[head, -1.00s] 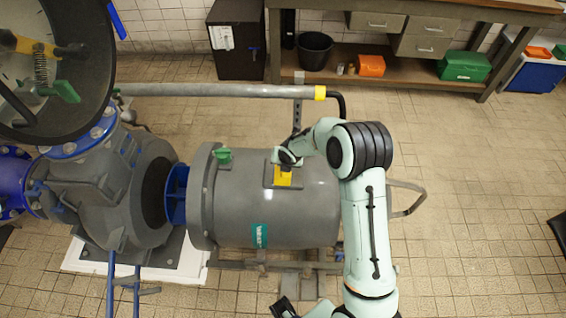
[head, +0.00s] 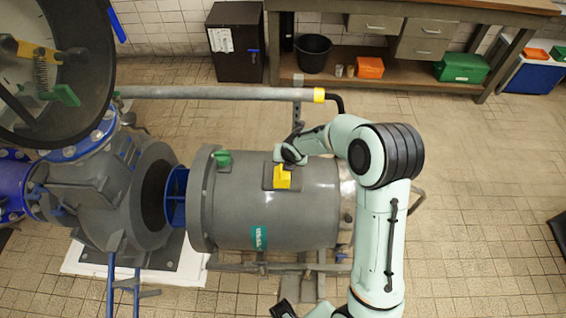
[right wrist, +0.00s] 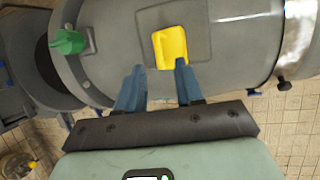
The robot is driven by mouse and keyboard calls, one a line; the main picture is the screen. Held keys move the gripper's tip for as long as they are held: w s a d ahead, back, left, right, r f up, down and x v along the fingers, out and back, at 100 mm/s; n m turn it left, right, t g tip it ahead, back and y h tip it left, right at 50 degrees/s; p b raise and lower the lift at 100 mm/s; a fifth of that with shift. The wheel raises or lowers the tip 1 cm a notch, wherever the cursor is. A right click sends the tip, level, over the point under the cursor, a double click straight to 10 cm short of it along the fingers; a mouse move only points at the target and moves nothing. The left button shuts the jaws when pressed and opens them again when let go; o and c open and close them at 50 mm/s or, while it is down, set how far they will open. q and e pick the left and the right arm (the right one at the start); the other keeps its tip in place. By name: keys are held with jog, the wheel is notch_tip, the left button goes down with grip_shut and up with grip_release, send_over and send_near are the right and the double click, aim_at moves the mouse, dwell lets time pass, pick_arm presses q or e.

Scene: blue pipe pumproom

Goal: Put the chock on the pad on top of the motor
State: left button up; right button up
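The yellow chock (head: 282,178) rests on the grey square pad (head: 268,184) on top of the grey motor (head: 325,200). In the right wrist view the chock (right wrist: 170,47) sits at the pad's near edge, with bare pad (right wrist: 199,25) beside and beyond it. My right gripper (head: 288,153) is behind the chock in the head view. In the wrist view its two blue fingers (right wrist: 158,76) are apart and empty, with the chock just beyond their tips. A dark end piece (head: 283,308) at the bottom edge may be my left gripper; its fingers are not clear.
A green fitting (head: 222,158) stands on the motor left of the pad. A grey pipe with a yellow band (head: 319,95) runs behind the motor. The blue-flanged pump (head: 115,195) is at left.

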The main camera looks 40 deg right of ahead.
jog(key=d+v, duration=0.1)
jog(key=v, duration=0.4)
jog(key=s+a+f+m+g+y, duration=0.1)
jog(key=s+a+f+m+y, duration=0.1)
jog(key=s+a+f+m, duration=0.45)
jog(key=s+a+f+m+g+y, duration=0.2)
jog(key=s+a+f+m, duration=0.2)
jog(key=a+f+m, duration=0.6)
jog(key=s+a+f+m+g, duration=0.1)
jog(key=s+a+f+m, duration=0.2)
jog(key=s+f+m, duration=0.2)
jog(key=s+a+f+m+g, duration=0.1)
jog(key=s+a+f+m, duration=0.3)
jog(key=s+m, duration=0.6)
jog(key=shift+s+f+g+y+p, duration=0.4)
jog(key=shift+s+f, duration=0.45)
jog(key=shift+s, duration=0.25)
